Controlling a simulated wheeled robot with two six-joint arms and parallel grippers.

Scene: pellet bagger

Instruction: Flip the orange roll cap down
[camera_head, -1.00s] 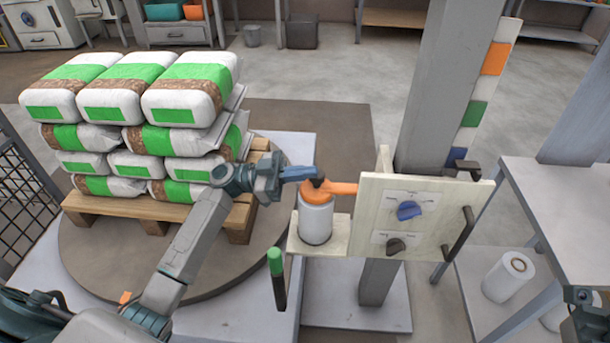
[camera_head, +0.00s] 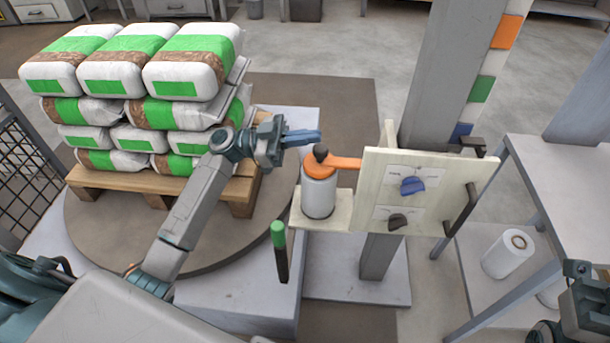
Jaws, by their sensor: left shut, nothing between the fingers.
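The orange roll cap (camera_head: 322,165) lies flat over the top of a white film roll (camera_head: 318,197), with its arm reaching right to the panel and a dark knob on top. The roll stands upright on a cream shelf beside the panel. My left gripper (camera_head: 318,137) is shut and empty. Its blue fingers point right, just above and behind the cap in the picture, apart from it as far as I can tell. My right gripper (camera_head: 585,300) shows only in part at the lower right edge, and its fingers cannot be made out.
A cream control panel (camera_head: 432,175) with a blue knob, a dark knob and a black handle stands right of the roll. A green-tipped lever (camera_head: 278,235) rises in front. Bags (camera_head: 185,75) are stacked on a wooden pallet (camera_head: 110,180) at left. A spare roll (camera_head: 507,255) stands at right.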

